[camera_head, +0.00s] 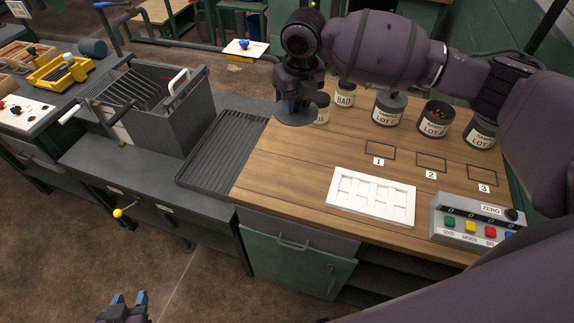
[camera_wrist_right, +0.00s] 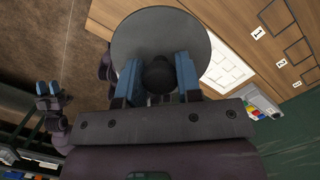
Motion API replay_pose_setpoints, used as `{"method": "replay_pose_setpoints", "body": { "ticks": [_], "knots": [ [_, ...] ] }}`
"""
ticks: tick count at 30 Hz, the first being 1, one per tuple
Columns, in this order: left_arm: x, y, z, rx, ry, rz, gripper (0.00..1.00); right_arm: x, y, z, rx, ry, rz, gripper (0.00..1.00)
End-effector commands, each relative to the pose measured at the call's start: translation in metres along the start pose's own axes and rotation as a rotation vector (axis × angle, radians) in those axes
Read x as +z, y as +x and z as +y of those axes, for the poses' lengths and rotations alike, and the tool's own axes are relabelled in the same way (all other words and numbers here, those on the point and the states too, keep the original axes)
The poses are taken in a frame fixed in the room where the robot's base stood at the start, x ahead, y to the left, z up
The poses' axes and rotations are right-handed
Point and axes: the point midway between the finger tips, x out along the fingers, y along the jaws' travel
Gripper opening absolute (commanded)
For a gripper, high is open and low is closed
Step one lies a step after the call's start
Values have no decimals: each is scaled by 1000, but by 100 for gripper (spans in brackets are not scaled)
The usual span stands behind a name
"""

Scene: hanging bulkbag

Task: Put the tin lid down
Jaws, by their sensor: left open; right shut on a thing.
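The tin lid is a dark grey disc with a black knob. My right gripper (camera_wrist_right: 158,78) is shut on the knob, and the lid (camera_wrist_right: 160,30) spreads out beyond the fingers in the right wrist view. In the head view the lid (camera_head: 296,115) is held over the back left part of the wooden bench, in front of a partly hidden tin; its height above the wood is hard to tell. An open sample tin (camera_head: 434,121) with brown contents stands to the right. My left gripper (camera_head: 129,299) is open and empty low at the bottom edge.
A BAD tin (camera_head: 345,94) and dark sample tins (camera_head: 388,109) (camera_head: 480,133) line the back. Marked squares 1 (camera_head: 380,150), 2 (camera_head: 431,162) and 3 (camera_head: 482,175) are empty. A white tray (camera_head: 371,215) and button box (camera_head: 474,224) are in front. The wood at left front is clear.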

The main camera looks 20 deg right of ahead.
Motion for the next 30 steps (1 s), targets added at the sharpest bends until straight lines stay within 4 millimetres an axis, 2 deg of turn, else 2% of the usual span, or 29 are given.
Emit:
{"method": "replay_pose_setpoints", "body": {
  "ticks": [18,24,30],
  "knots": [
    [-3,1,1,1,-1,5,43,-16,125,1,2,-3,4,10],
    [-2,1,1,1,-1,3,43,-18,150,0,0,-4,3,10],
    [2,-1,0,0,-2,-3,43,-19,160,0,1,-3,2,10]
  ]
}}
